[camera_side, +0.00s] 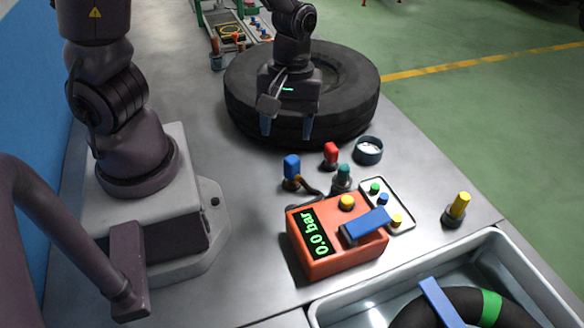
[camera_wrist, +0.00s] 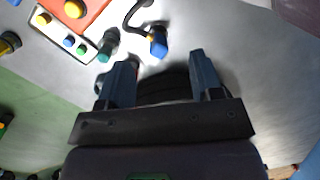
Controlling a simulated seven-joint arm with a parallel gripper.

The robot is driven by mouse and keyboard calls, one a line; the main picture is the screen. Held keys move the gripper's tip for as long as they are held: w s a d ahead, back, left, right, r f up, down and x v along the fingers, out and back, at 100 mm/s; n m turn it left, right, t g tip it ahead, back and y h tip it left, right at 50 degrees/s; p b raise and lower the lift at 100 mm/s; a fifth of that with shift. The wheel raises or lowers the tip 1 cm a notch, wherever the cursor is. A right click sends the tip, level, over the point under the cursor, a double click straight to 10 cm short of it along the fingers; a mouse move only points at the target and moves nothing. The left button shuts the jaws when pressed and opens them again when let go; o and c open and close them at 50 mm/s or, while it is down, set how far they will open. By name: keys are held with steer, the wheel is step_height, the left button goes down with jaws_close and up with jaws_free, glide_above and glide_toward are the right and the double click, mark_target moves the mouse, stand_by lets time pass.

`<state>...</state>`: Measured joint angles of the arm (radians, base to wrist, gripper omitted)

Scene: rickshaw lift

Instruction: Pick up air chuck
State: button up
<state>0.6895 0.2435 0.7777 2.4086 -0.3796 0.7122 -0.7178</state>
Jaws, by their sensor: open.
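The air chuck seems to be the blue-topped piece (camera_side: 292,168) with a dark hose running to the orange gauge box (camera_side: 318,255), which reads 0.0 bar. It stands on the grey bench, left of the box's top edge. In the wrist view the blue piece (camera_wrist: 158,42), with a yellow band, lies just beyond the fingertips, between their lines and apart from both. My gripper (camera_side: 287,128) is open and empty, in front of the large black tyre (camera_side: 245,100) and behind the blue piece. Its two fingers also show in the wrist view (camera_wrist: 162,62).
A red-capped piece (camera_side: 331,154), a teal-capped piece (camera_side: 343,175) and a dark cup (camera_side: 368,151) stand close on the right. A small white tray (camera_side: 405,210) holds coloured caps. A grey bin (camera_side: 535,270) is at front right.

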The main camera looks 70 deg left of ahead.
mark_target(292, 159)
steer(key=a+f+n, duration=0.1)
steer(key=f+n, duration=0.1)
steer(key=n, duration=0.1)
steer(key=w+a+f+n, duration=0.1)
steer(key=f+n, duration=0.2)
steer(key=w+a+f+n+t+y, duration=0.1)
steer(key=f+n, duration=0.1)
steer(key=n, duration=0.1)
steer(key=shift+w+a+f, duration=0.25)
steer(key=shift+a+f, duration=0.1)
steer(key=shift+s+d+f, duration=0.1)
steer(key=shift+f, duration=1.5)
steer(key=shift+s+d+f, duration=0.1)
steer(key=shift+f, duration=1.5)
steer(key=c, duration=1)
